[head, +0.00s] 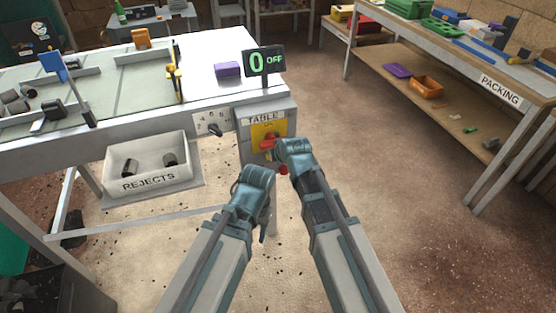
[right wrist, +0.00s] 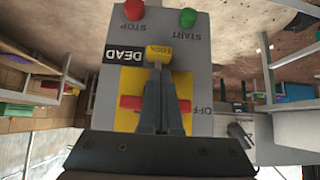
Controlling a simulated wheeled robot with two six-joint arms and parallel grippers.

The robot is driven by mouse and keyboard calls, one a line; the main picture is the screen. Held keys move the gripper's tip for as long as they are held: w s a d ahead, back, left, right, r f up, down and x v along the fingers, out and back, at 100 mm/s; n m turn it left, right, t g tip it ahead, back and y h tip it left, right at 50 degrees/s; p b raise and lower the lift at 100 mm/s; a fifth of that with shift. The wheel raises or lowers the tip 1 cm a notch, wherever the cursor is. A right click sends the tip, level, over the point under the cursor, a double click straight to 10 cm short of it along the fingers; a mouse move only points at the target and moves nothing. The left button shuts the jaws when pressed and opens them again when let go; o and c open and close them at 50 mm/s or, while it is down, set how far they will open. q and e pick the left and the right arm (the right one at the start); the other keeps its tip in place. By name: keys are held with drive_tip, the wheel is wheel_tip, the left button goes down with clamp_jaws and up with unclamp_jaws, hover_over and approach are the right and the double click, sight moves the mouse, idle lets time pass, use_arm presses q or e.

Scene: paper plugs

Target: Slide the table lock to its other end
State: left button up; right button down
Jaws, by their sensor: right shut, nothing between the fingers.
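The table lock, a yellow tab marked LOCK (right wrist: 158,54), sits beside the black DEAD label (right wrist: 124,54) on the grey control box in the right wrist view. My right gripper (right wrist: 160,70) is shut and empty, its fingertips right at the tab's edge; I cannot tell if they touch. The fingers hide the middle of a red handle (right wrist: 131,103) on a yellow plate. In the head view my right gripper (head: 277,152) is at the box's front (head: 285,112) and hides the lock. My left gripper (head: 263,230) hangs low in front of the table; its fingers are unclear.
A red STOP button (right wrist: 134,10) and green START button (right wrist: 188,18) are on the box. A display (head: 263,62) above reads 0 OFF. A numbered dial (head: 213,125) and REJECTS bin (head: 148,180) are to the left. Floor right of the box is clear up to the PACKING bench (head: 500,88).

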use_arm(q)
wheel_tip(320, 180, down, 2)
drive_tip(key=shift+f+b, duration=0.25)
drive_tip(key=shift+b, duration=0.5)
use_arm(e)
drive_tip(key=x, duration=0.3)
drive_tip(key=shift+w+f, duration=0.2)
use_arm(q)
wheel_tip(320, 180, down, 3)
drive_tip(key=b, duration=0.3)
drive_tip(key=shift+s, duration=0.1)
use_arm(e)
wheel_tip(320, 180, down, 3)
drive_tip(key=shift+s, duration=0.15)
use_arm(q)
drive_tip(key=shift+r, duration=0.1)
use_arm(e)
drive_tip(key=shift+r, duration=0.1)
use_arm(q)
wheel_tip(320, 180, up, 7)
drive_tip(key=p, duration=0.7)
drive_tip(key=shift+s+d, duration=0.2)
drive_tip(key=shift+s, duration=0.05)
use_arm(e)
drive_tip(key=v, duration=1)
drive_tip(key=shift+r, duration=0.2)
